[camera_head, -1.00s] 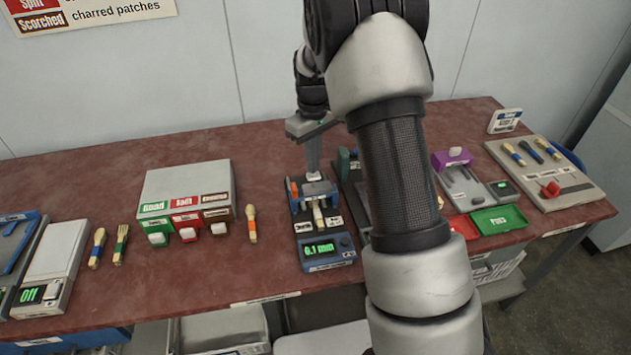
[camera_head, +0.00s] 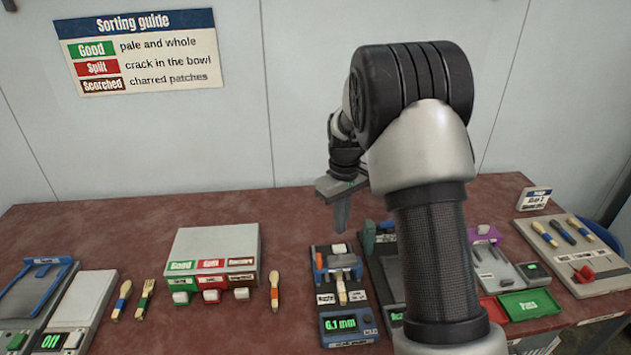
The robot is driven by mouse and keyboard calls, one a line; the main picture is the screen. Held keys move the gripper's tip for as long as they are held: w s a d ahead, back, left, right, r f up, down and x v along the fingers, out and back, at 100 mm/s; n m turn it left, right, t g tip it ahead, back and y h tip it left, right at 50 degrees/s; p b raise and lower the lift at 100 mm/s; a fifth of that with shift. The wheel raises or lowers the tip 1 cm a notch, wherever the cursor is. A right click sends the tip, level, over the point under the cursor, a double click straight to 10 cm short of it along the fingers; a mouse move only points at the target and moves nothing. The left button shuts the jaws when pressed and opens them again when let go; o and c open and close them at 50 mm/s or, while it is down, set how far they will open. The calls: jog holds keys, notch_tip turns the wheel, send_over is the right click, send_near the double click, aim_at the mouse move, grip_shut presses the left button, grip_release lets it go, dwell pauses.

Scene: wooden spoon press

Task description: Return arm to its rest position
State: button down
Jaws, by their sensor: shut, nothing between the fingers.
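My gripper (camera_head: 341,228) hangs pointing down above the table, behind and above the gauge. Its fingers are together with nothing between them. It is apart from everything on the table. My arm rises in front of the right half of the view and hides part of the table's middle right. The gauge (camera_head: 349,325) has a blue base whose green display appears to read 6.1 mm. A small pale wooden piece (camera_head: 341,290) lies in the gauge's clamp, beside white labels.
A button box (camera_head: 214,248) stands left of a wooden utensil (camera_head: 275,291). Two more utensils lie by a scale (camera_head: 83,303) showing Off. A green tray (camera_head: 530,304) and a board (camera_head: 556,262) with several utensils are at the right. The sorting guide (camera_head: 137,52) hangs on the wall.

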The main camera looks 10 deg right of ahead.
jog(key=s+r+m+t+p, duration=0.2)
jog(key=s+r+m+t, duration=0.2)
jog(key=s+r, duration=1.65)
jog(key=s+r+m+t, duration=0.1)
jog(key=s+r+m, duration=0.1)
jog(key=s, duration=0.7)
jog(key=shift+s+t, duration=0.25)
jog(key=shift+t, duration=0.05)
